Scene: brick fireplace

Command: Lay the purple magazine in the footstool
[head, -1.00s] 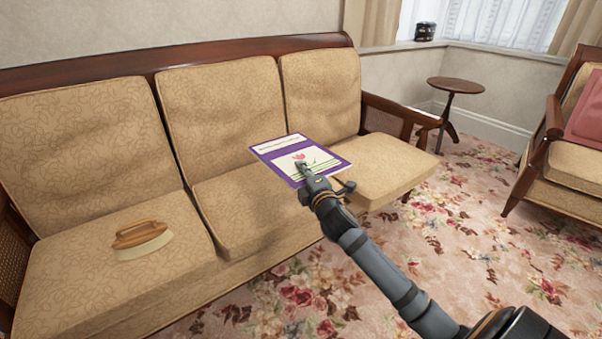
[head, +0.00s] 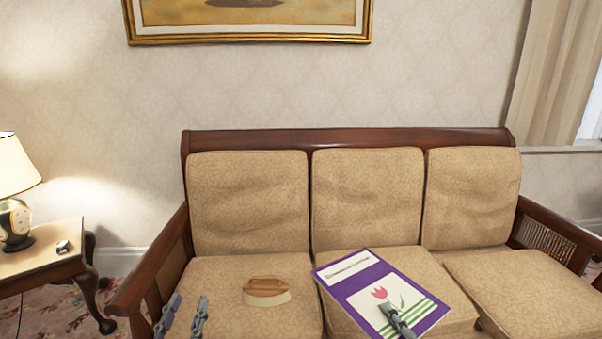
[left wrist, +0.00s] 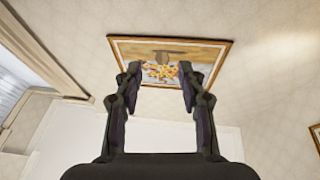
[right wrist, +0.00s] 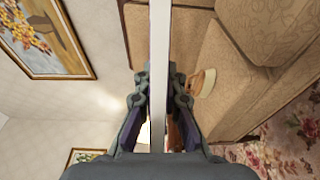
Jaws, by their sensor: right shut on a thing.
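The purple magazine (head: 362,272), with a pink tulip on its cover, shows in the head view in front of the sofa's middle and right part. My right gripper (head: 393,312) is shut on its near edge. In the right wrist view the magazine (right wrist: 160,70) appears edge-on as a pale strip between the fingers of my right gripper (right wrist: 160,95). My left gripper (head: 184,305) is open and empty at the lower left of the head view. In the left wrist view its fingers (left wrist: 160,90) stand wide apart with nothing between them. I see no footstool in any view.
The sofa (head: 345,133) stands against the wall. A wooden-handled brush (head: 266,290) lies on its left seat. A side table (head: 45,250) with a lamp (head: 15,200) and a small object (head: 63,247) stands at the left. Framed paintings hang on the wall.

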